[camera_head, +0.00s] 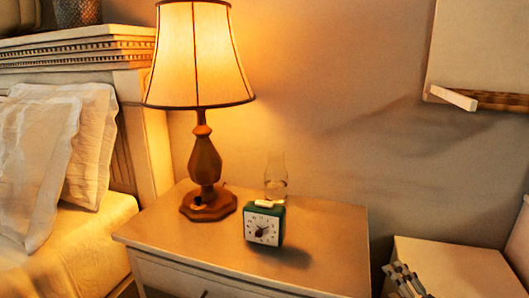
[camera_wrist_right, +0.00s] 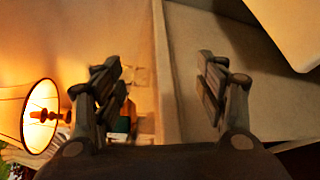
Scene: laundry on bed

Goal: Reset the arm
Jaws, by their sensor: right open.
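My right gripper (camera_head: 404,280) shows at the bottom right of the head view, in front of a low pale box-like surface. In the right wrist view, my right gripper (camera_wrist_right: 160,82) has its two dark fingers wide apart with nothing held between them. The fingers touch nothing that I can make out. My left gripper is in neither view.
A nightstand (camera_head: 335,235) bears a lit lamp (camera_head: 199,60), a green alarm clock (camera_head: 264,226) and a clear glass vessel (camera_head: 276,180). A bed with pillows (camera_head: 90,140) is at left. The low pale surface (camera_head: 455,268) at right looks bare.

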